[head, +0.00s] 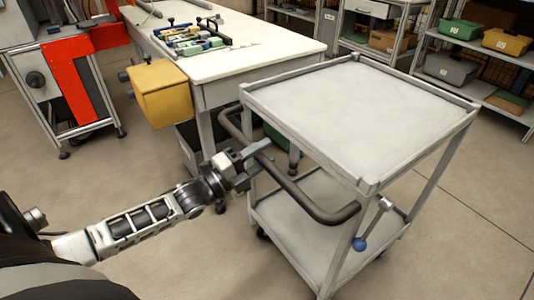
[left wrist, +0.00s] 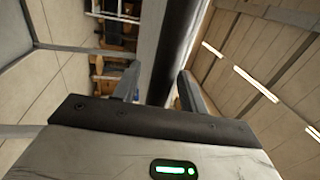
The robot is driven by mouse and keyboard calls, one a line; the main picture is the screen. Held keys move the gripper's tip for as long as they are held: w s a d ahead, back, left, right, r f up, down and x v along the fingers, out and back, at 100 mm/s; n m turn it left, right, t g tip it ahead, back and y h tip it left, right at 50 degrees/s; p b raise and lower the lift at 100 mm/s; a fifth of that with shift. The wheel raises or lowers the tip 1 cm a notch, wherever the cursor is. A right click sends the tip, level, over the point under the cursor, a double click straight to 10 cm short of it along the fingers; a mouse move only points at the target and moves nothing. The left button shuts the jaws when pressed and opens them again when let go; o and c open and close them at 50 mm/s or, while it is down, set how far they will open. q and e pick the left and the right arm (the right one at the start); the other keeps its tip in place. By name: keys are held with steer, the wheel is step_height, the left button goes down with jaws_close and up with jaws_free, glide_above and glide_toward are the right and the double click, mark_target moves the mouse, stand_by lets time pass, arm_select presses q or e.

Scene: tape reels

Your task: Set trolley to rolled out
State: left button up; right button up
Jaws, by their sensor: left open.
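The trolley (head: 355,110) is a light grey two-shelf cart with an empty top. It stands at the right end of the white worktable, close to it. Its dark curved push handle (head: 310,207) faces me. My left gripper (head: 257,156) is open at the left part of the handle. In the left wrist view the handle bar (left wrist: 172,45) shows between the two spread fingers (left wrist: 160,92). I cannot tell whether the fingers touch it. My right gripper is out of view.
The worktable (head: 255,65) carries several coloured items (head: 195,42). A yellow bin (head: 160,92) hangs on its side. Shelves with crates (head: 465,60) stand at the back right. Floor is open in front and to the right of the trolley.

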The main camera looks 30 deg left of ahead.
arm_select(q)
steer(key=shift+x, duration=0.8)
jaws_close()
